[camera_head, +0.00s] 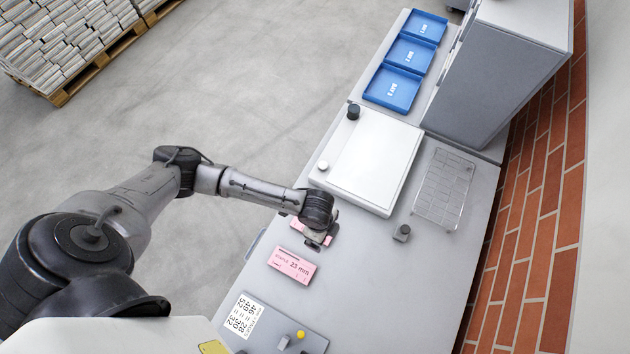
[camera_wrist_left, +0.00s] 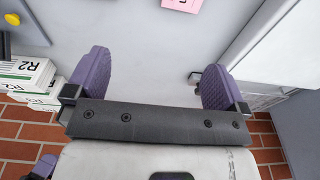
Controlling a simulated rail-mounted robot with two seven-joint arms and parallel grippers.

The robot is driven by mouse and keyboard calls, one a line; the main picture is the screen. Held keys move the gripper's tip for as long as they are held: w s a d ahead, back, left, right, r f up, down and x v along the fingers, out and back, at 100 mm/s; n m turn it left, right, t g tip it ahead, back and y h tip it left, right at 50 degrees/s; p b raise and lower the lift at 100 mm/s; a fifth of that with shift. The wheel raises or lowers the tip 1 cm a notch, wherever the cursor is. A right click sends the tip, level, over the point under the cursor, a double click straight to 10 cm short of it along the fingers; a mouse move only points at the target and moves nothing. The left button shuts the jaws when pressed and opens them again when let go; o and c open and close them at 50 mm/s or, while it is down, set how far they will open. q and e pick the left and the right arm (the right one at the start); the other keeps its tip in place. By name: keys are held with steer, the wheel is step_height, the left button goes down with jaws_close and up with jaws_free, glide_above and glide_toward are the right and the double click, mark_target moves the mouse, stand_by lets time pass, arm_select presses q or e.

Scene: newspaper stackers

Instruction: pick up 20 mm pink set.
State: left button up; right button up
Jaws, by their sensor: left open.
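My left gripper (camera_head: 318,240) is over the near part of the table, right at a pink set (camera_head: 300,229) that it and the wrist largely cover; the label of that set is hidden. A second pink set (camera_head: 292,266), marked 23 mm, lies flat just in front of it. In the left wrist view my gripper (camera_wrist_left: 153,82) has its two purple fingers wide apart with nothing between them. A pink piece (camera_wrist_left: 180,4) shows at the top edge there, cut off, and I cannot tell which set it is.
A white plate (camera_head: 375,160) with dark and white knobs lies beyond the gripper. A wire rack (camera_head: 443,188) and small grey block (camera_head: 402,233) are to the right. Blue trays (camera_head: 392,88) stand at the back. A number card (camera_head: 250,318) lies in front. A brick wall bounds the right.

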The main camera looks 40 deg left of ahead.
arm_select(q)
steer(key=shift+g+y, duration=0.3)
steer(key=shift+y, duration=0.3)
steer(key=a+f, duration=0.2)
steer(key=f, duration=0.1)
steer(key=w+a+f, duration=0.1)
steer(key=a+f, duration=0.1)
steer(key=f, duration=0.1)
steer(key=a+f, duration=0.2)
steer(key=f, duration=0.1)
steer(key=shift+w+a+f, duration=0.15)
steer(key=shift+w+a, duration=0.1)
steer(key=shift+w, duration=0.15)
steer(key=shift+w+d+f, duration=0.1)
steer(key=shift+f, duration=1.55)
steer(key=shift+w+d+f, duration=0.1)
steer(key=shift+f, duration=1.5)
steer(key=shift+c, duration=0.4)
steer(key=c, duration=1)
steer(key=shift+o, duration=0.2)
steer(key=shift+r, duration=0.1)
